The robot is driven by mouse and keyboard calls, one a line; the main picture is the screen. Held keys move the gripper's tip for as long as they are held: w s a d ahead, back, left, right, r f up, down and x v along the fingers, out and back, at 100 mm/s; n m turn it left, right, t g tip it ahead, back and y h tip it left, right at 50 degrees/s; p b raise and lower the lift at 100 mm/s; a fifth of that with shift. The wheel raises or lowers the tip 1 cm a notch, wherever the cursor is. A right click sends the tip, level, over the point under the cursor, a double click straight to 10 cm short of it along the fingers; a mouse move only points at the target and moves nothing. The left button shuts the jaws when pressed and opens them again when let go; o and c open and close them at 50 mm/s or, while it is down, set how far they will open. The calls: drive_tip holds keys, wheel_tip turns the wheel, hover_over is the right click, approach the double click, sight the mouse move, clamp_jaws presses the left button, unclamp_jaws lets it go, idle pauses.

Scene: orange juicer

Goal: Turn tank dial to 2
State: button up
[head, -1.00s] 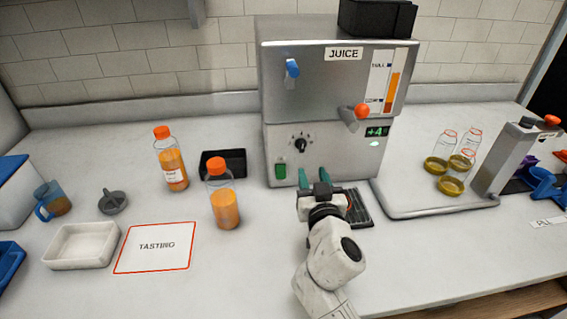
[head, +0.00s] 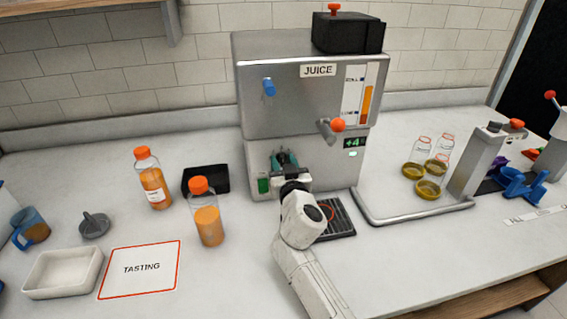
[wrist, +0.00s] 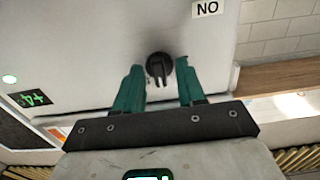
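The juice machine (head: 300,95) is a steel box with a JUICE label. Its black dial (wrist: 160,68) shows in the wrist view, with a pointed knob, on the pale front panel. My gripper (head: 284,160) is at the lower front of the machine and hides the dial in the head view. In the wrist view its two green fingers (wrist: 159,78) are open, one on each side of the dial, with gaps visible. A green display (head: 354,142) reads +4. A green switch (head: 263,185) is left of my gripper.
An orange-knobbed tap (head: 337,125) and a blue lever (head: 269,87) stick out of the machine. Juice bottles (head: 208,222) stand at the left, near a TASTING card (head: 142,268). A drip grate (head: 340,222) lies below, right of my arm.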

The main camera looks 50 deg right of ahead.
drive_tip(key=c, duration=0.7)
drive_tip(key=shift+n, duration=0.4)
drive_tip(key=n+b, duration=0.1)
drive_tip(key=n, duration=0.2)
drive_tip(key=shift+a+f+n, duration=0.1)
drive_tip(key=shift+n, duration=0.3)
drive_tip(key=n, duration=0.4)
drive_tip(key=shift+n, duration=0.3)
drive_tip(key=n, duration=0.4)
drive_tip(key=shift+w+p, duration=0.1)
drive_tip(key=shift+p, duration=0.2)
drive_tip(key=n, duration=0.4)
drive_tip(key=shift+f+n+p, duration=0.15)
drive_tip(key=shift+n+p, duration=0.15)
drive_tip(key=shift+p, duration=0.05)
